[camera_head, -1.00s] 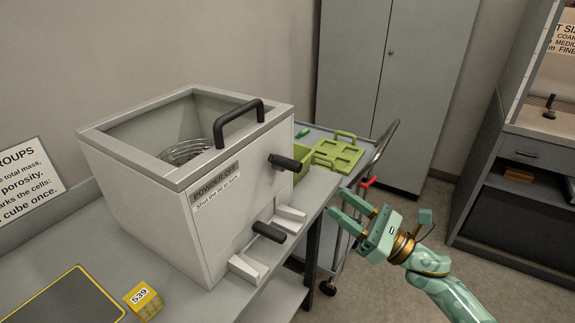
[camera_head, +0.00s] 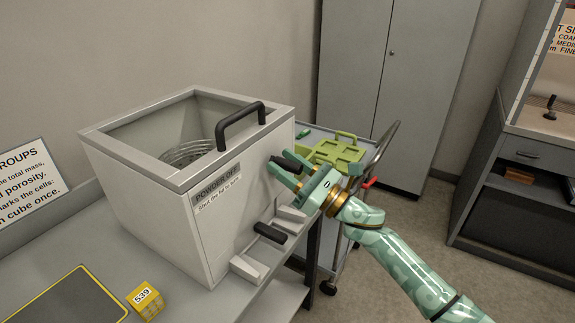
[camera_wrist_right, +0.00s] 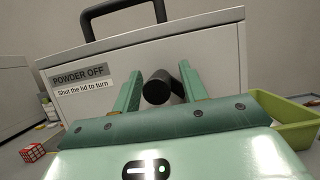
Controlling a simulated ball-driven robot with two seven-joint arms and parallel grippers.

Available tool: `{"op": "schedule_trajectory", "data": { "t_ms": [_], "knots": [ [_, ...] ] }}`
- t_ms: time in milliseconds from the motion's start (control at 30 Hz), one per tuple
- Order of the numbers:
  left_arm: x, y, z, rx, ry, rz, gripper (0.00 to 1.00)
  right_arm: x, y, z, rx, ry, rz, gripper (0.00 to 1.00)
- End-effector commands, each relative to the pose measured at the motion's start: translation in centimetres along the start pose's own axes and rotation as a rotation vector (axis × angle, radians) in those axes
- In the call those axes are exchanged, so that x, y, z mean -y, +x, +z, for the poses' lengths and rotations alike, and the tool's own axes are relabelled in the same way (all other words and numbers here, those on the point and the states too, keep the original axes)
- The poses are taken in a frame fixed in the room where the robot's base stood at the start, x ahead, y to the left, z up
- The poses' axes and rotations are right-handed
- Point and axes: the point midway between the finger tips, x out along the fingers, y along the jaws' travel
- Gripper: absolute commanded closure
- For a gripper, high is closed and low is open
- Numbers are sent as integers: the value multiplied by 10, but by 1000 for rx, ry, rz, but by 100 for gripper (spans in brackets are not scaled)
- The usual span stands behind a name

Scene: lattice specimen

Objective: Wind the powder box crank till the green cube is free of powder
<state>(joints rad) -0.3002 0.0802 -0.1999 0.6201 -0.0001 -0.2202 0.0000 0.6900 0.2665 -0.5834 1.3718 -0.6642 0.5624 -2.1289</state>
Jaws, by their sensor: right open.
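The powder box (camera_head: 150,210) is a pale grey box on the bench, with a black handle (camera_head: 240,122) on its top rim and a label reading "POWDER OFF, Shut the lid to turn". A ringed metal basket (camera_head: 187,153) shows inside; I see no green cube. A black crank grip (camera_head: 292,160) sticks out of the box's front; it also shows in the right wrist view (camera_wrist_right: 157,88). My right gripper (camera_head: 278,170) is open, with its fingers on either side of this grip; I cannot tell if they touch it. My left gripper is out of view.
A yellow cube (camera_head: 146,300) marked 539 and a yellow-edged dark tray (camera_head: 70,300) lie on the bench. A trolley with green containers (camera_head: 338,152) stands behind my right gripper.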

Motion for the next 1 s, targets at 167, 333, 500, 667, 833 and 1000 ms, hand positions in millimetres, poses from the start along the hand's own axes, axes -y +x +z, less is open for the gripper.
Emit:
{"op": "schedule_trajectory", "data": {
  "t_ms": [167,333,500,667,833,1000],
  "knots": [
    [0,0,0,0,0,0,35,0,0,0,0,0,0,88],
    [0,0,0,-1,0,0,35,0,-1,0,0,0,0,100],
    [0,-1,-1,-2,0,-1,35,1,0,1,0,14,-7,100],
    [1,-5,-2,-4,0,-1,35,3,0,4,0,68,-29,100],
    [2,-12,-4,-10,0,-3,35,8,2,8,0,167,-71,100],
    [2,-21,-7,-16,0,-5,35,14,4,12,0,288,-122,100]
  ]
}}
